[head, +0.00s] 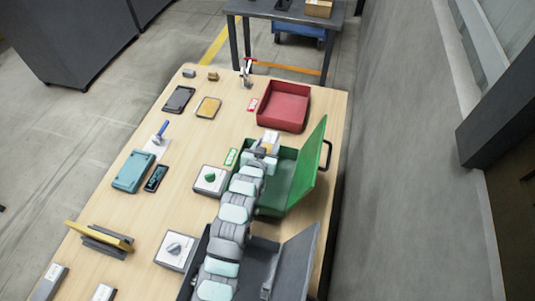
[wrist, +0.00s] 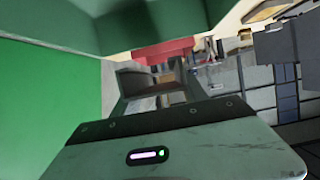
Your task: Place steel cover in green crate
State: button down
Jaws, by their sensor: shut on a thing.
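The green crate (head: 268,207) stands on the right side of the table with its green lid (head: 306,165) raised on the right. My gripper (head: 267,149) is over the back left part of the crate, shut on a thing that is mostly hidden. A small pale patch at its tip (head: 270,137) seems to be the steel cover, but its shape is unclear. In the wrist view a large green surface (wrist: 45,90) fills the left side, close by. The fingertips and the held cover cannot be made out clearly there.
The red crate (head: 284,107) stands behind the green one; it also shows in the wrist view (wrist: 165,50). A dark open case (head: 291,262) is in front. A white plate with a green knob (head: 210,179) lies left of the crate. A wall runs along the right.

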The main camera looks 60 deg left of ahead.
jog(key=shift+f+b, duration=0.45)
jog(key=shift+f, duration=1.45)
jog(key=shift+w, duration=0.1)
jog(key=shift+f, duration=0.5)
jog(key=c, duration=0.6)
grip_release()
